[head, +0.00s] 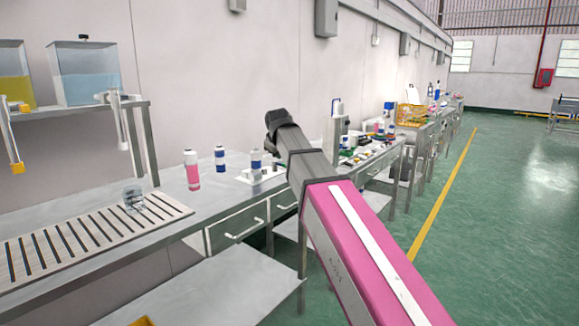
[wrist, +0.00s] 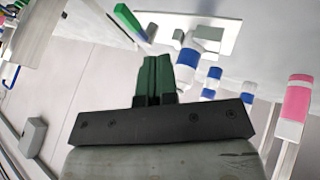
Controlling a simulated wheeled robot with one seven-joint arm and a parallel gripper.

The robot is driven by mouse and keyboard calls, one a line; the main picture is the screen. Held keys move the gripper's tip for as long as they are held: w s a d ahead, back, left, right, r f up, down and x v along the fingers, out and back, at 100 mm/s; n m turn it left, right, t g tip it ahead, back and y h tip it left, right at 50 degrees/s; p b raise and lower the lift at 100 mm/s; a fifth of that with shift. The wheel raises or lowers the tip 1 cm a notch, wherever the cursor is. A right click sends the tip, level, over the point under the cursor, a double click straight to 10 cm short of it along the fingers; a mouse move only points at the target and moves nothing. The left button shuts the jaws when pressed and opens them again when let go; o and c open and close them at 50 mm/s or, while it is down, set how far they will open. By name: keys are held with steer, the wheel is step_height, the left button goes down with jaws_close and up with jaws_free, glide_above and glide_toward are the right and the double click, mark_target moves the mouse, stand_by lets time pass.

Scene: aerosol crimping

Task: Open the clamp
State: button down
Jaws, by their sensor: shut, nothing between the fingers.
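My gripper (wrist: 156,62) shows at the middle of the wrist view, its two dark green fingers pressed together with nothing between them. In the head view the dark end of my arm reaches over the bench, and the fingers cannot be made out. Past the fingertips in the wrist view is a white plate (wrist: 228,22) with pale blocks on it. A blue and white bottle (wrist: 188,62) stands beside or on it. A green and blue piece (wrist: 130,21) lies up and left of the fingertips. I cannot tell for sure which part is the clamp, or whether it is open.
A pink bottle (head: 191,170) and a blue and white bottle (head: 220,158) stand on the bench (head: 215,196). A glass beaker (head: 132,197) stands on the slatted grate (head: 60,243) at left. Liquid tanks (head: 86,73) stand on a shelf. The green floor at right is clear.

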stand_by(0.3)
steer(key=x, duration=1)
steer(key=w+d, duration=0.1)
steer(key=w, duration=0.1)
steer(key=shift+w+d, duration=0.35)
steer(key=shift+d, duration=0.05)
steer(key=shift+w+d, duration=0.3)
